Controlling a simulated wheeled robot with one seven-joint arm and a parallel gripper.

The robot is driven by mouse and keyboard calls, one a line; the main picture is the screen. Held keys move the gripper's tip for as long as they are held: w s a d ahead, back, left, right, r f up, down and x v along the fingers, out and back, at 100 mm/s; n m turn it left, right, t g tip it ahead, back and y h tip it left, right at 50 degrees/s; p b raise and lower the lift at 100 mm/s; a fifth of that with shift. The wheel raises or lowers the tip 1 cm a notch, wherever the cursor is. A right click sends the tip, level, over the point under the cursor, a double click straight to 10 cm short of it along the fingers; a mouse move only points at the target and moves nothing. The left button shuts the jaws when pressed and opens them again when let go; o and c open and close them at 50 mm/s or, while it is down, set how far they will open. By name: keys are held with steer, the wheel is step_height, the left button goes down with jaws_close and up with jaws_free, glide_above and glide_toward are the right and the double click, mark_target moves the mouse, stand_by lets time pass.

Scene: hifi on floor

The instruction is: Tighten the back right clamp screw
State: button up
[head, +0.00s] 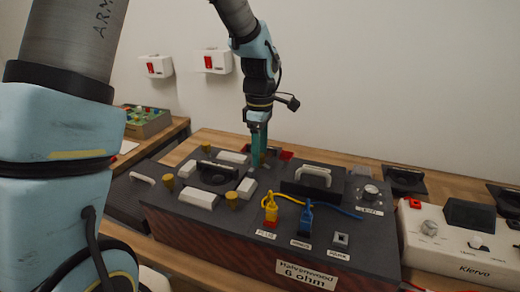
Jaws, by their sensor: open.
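A dark box labelled "6 ohm" (250,238) stands on the wooden table. Several brass clamp screws sit around a black handled part (215,172) on its left half: one at the back left (206,147), one at the front left (169,182) and one at the front right (231,198). My gripper (259,156) points straight down at the back right corner of this group. Its teal fingers are open around or just beside the back right clamp screw, which they mostly hide. I cannot tell whether they touch it.
White blocks (198,197) lie between the screws. A black part with a grey handle (313,177), a knob (371,192) and yellow and blue plugs (305,218) with cables are to the right. A white device (455,245) stands at the far right.

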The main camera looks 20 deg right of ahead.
steer(key=shift+c, duration=0.4)
jaws_close()
steer(key=shift+m, duration=0.4)
steer(key=m, duration=0.4)
steer(key=shift+m, duration=0.3)
steer(key=m+p, duration=0.1)
steer(key=m, duration=0.4)
steer(key=m+p, duration=0.1)
steer(key=m, duration=0.4)
steer(key=shift+m, duration=0.4)
steer(key=m+p, duration=0.1)
steer(key=m, duration=0.4)
steer(key=shift+m, duration=0.3)
